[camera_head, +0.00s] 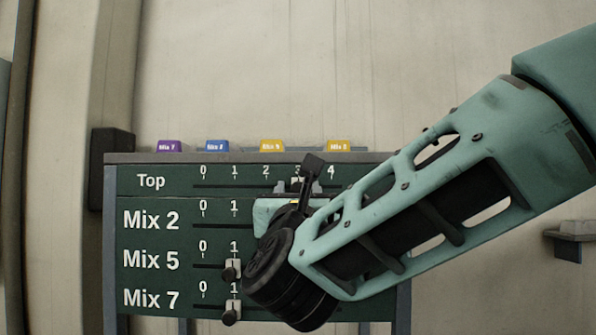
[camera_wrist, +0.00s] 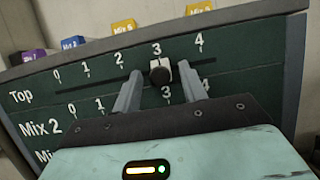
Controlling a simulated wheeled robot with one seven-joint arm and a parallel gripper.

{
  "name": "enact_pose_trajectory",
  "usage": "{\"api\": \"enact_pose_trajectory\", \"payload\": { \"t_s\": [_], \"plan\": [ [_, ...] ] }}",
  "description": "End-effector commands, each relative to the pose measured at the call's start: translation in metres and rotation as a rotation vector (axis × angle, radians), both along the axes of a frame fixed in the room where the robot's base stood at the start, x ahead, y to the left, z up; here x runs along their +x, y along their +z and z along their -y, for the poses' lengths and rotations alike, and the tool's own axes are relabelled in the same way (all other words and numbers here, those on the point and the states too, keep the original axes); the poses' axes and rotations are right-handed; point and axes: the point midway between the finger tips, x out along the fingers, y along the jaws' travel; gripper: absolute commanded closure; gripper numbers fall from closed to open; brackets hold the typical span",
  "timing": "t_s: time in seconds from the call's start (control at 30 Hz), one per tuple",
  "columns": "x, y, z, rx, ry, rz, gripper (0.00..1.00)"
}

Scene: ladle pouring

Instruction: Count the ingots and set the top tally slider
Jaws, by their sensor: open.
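The tally board (camera_head: 150,212) is dark green with rows Top, Mix 2, Mix 5 and Mix 7. The top slider knob (camera_wrist: 160,71) stands at the 3 mark in the wrist view; the arm partly covers it in the head view. My gripper (camera_wrist: 159,77) is open, with one finger on each side of this knob; contact cannot be told. Along the board's top stand a purple ingot (camera_head: 169,146) labelled Mix 7, a blue ingot (camera_head: 216,146), a yellow ingot (camera_head: 271,146) and another yellow ingot (camera_head: 339,146). The labels on the last three are blurry.
The Mix 5 slider (camera_head: 232,270) and Mix 7 slider (camera_head: 231,312) stand at 1. My arm hides the Mix 2 knob and the right part of the lower rows. A plain wall (camera_head: 300,70) is behind. A small shelf (camera_head: 575,233) is at right.

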Motion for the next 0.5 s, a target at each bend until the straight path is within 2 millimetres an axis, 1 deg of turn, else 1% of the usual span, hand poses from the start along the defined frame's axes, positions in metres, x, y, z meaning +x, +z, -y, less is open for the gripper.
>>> {"api": "enact_pose_trajectory", "payload": {
  "t_s": [0.03,0.2,0.5],
  "plan": [
    [0.006,0.006,0.000,-0.001,-0.001,0.000,0.58],
    [0.017,0.008,0.000,0.000,0.001,0.000,0.58],
    [0.019,0.007,0.000,0.000,0.001,0.000,0.58]
  ]
}}
